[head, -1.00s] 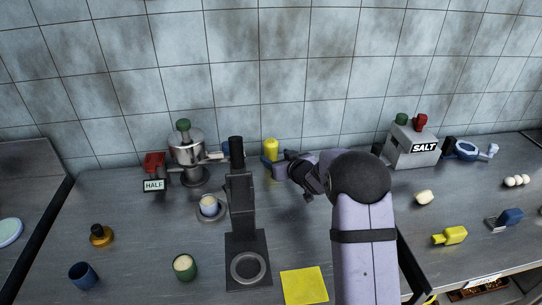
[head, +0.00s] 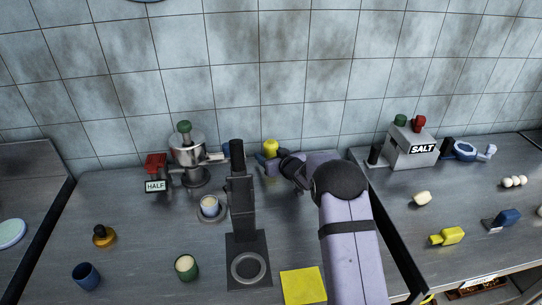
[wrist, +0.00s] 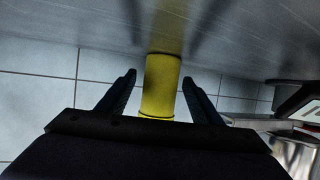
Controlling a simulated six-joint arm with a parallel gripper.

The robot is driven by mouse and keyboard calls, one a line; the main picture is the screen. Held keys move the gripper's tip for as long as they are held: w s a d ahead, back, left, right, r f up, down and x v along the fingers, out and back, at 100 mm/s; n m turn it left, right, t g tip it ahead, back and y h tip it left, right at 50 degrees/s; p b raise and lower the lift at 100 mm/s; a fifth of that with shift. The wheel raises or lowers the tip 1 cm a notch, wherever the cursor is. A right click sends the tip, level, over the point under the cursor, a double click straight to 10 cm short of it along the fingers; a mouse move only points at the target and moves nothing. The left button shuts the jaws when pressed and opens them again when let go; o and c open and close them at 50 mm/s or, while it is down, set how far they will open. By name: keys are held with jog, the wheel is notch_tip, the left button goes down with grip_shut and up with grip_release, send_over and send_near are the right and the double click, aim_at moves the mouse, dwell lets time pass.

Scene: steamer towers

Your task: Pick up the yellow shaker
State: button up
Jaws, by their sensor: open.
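The yellow shaker (head: 270,147) stands upright at the back of the counter near the tiled wall; its lower part is hidden by my gripper in the head view. In the wrist view the yellow shaker (wrist: 161,85) is a smooth cylinder between the two dark fingers. My gripper (wrist: 159,80) is open, with a finger on each side of the shaker and a visible gap on both sides. In the head view my gripper (head: 269,163) reaches in low from the right, right at the shaker.
A tall black stand (head: 240,205) is left of my gripper. A steel pot (head: 187,155) and HALF sign (head: 155,186) stand farther left. Right are a black shaker (head: 375,155), a SALT box (head: 413,150) with green and red shakers, and a lying yellow bottle (head: 447,236). A yellow mat (head: 304,286) lies in front.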

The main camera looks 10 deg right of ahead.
aim_at(271, 141)
jog(key=c, duration=1.4)
jog(key=shift+r, duration=0.1)
notch_tip(271, 141, up, 10)
jog(key=shift+p, duration=0.6)
jog(key=o, duration=0.7)
grip_shut()
